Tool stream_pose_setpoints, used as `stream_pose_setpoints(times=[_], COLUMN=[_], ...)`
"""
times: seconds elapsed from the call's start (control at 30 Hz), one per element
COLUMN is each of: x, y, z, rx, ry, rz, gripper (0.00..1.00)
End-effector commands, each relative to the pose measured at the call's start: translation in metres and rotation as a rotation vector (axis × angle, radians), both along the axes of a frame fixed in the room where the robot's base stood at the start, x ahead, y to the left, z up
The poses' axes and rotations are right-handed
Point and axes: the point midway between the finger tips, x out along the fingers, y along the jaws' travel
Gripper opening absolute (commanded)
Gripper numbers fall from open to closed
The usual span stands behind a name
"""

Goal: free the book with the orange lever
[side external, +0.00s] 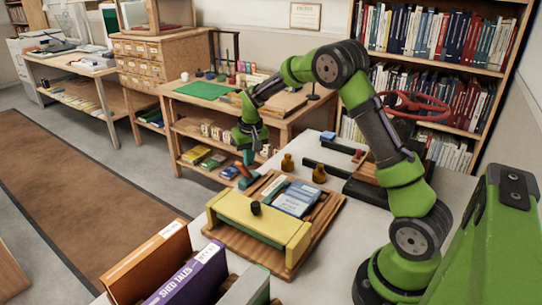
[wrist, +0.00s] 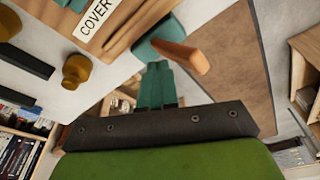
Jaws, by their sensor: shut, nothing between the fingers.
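The orange lever (side external: 243,170) stands at the far left corner of a wooden board (side external: 291,262), beside a teal part. In the wrist view the orange lever (wrist: 182,56) slants out from the teal block (wrist: 158,38). My gripper (side external: 248,160) is shut and empty, pointing down close at the lever. In the wrist view my teal fingertips (wrist: 158,67) are just beside the orange piece; I cannot tell whether they touch it. A blue-grey book (side external: 297,199) lies on the board behind a yellow bar (side external: 283,237) with a black knob (side external: 255,208).
Upright books, including a purple one (side external: 196,280), stand at the front left. A white label reading COVER (wrist: 97,17) shows in the wrist view. Open floor lies left of the table.

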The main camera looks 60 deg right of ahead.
Motion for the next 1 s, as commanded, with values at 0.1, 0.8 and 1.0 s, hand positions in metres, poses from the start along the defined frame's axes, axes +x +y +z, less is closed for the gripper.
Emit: stream_pose_setpoints(times=[0.1,0.8,1.0], x=[0.000,0.001,0.001], y=[-0.004,-0.017,-0.018], z=[0.001,0.035,0.055], rx=[-0.002,-0.004,-0.006], ry=[-0.002,-0.007,-0.006], rz=[-0.002,-0.002,-0.001], gripper=[0.00,0.00,0.00])
